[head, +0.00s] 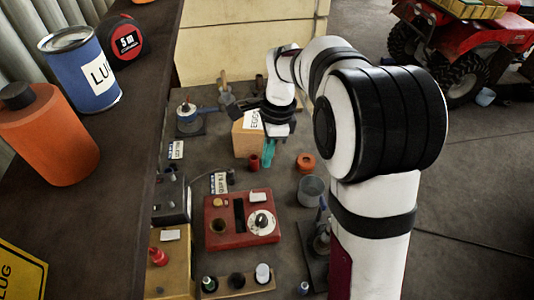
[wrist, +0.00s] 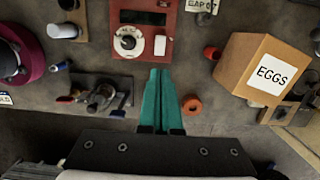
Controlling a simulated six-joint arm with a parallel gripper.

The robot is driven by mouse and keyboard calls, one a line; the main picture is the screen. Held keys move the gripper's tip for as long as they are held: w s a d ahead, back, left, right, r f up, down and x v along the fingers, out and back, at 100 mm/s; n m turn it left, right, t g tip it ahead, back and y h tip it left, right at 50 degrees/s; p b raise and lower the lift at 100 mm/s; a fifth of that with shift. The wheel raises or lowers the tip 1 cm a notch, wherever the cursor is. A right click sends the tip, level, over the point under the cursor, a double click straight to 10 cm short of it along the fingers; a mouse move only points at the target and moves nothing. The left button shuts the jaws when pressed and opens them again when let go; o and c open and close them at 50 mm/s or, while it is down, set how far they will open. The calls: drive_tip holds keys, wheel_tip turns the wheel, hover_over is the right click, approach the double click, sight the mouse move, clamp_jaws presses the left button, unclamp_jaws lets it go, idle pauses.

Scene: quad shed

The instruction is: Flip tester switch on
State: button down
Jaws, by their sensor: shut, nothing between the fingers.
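A red box (head: 222,226) with a black knob on a white dial (head: 261,221), a dark slot and a small white label stands on the bench; it looks like the tester. It also shows in the wrist view (wrist: 120,69), just beyond my fingertips. I cannot clearly make out which part is its switch. My gripper (head: 268,155) has teal fingers, shut and empty, pointing down beside the EGGS box. In the wrist view my fingers (wrist: 159,72) lie together, apparently above the bench and apart from the red box.
The tan EGGS box (head: 246,142) stands next to my gripper. A red cup (head: 254,162), an orange ring (head: 306,162) and a grey tin (head: 311,189) are nearby. A dark grey box (head: 172,203) stands left of the red box. A shelf with a blue can (head: 85,78) runs along the left.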

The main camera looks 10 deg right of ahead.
sight(253, 197)
drive_tip(key=shift+a+r, duration=0.15)
drive_tip(key=shift+a, duration=0.65)
drive_tip(key=f, duration=0.4)
drive_tip(key=a+f, duration=0.1)
drive_tip(key=f, duration=0.4)
drive_tip(key=a+f, duration=0.1)
drive_tip(key=f, duration=0.4)
drive_tip(key=shift+f, duration=0.15)
